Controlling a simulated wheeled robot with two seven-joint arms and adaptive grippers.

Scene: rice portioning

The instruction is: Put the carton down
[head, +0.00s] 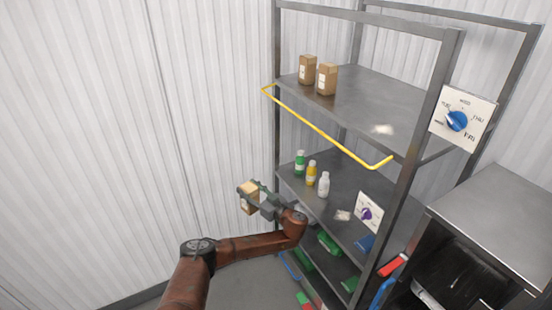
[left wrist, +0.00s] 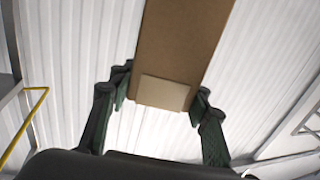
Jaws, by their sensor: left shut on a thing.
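My left gripper (head: 252,193) is shut on a brown carton (head: 249,203) with a pale label. It holds the carton in the air, left of the metal shelf rack and apart from it. In the left wrist view the carton (left wrist: 178,50) stands between the two green fingers of the left gripper (left wrist: 162,95). Two similar cartons stand upright on the rack's upper shelf, the left one (head: 308,69) and the right one (head: 327,78). My right gripper is not in view.
The upper shelf (head: 365,100) has a yellow rail (head: 325,130) along its front. Green (head: 299,163), yellow (head: 311,173) and white (head: 323,184) bottles stand on the shelf below. Dial panels hang on the rack, one high (head: 460,120) and one lower (head: 369,212). A metal counter (head: 495,215) stands at right.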

